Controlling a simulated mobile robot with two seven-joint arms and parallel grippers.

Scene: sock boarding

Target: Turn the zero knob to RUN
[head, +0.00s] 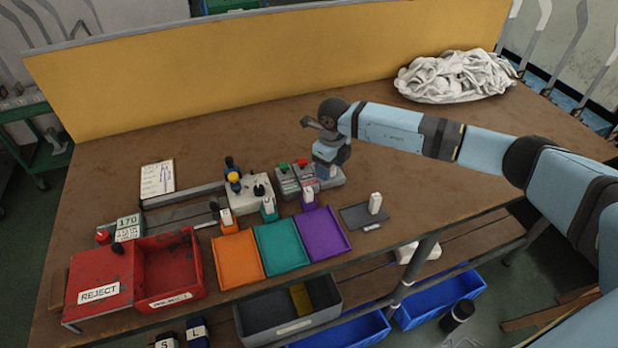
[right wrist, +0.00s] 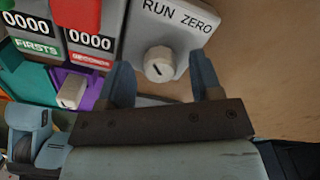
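The zero knob (right wrist: 158,64) is a round, off-white knob on a light grey panel (right wrist: 180,35) marked RUN and ZERO in the right wrist view. A small dark mark shows on it, but I cannot tell which word it points to. My right gripper (right wrist: 161,76) is open, with one finger on each side of the knob; I cannot tell whether they touch it. In the head view the right gripper (head: 327,174) points down over the right end of the counter boxes and hides the knob. My left gripper is not in view.
Beside the panel is the counter box (head: 292,179) with red and green buttons. Orange (head: 237,258), teal (head: 281,246) and purple (head: 322,233) trays lie in front. A grey tray (head: 358,217) holds a white block (head: 375,203). A white cloth pile (head: 455,76) lies far right.

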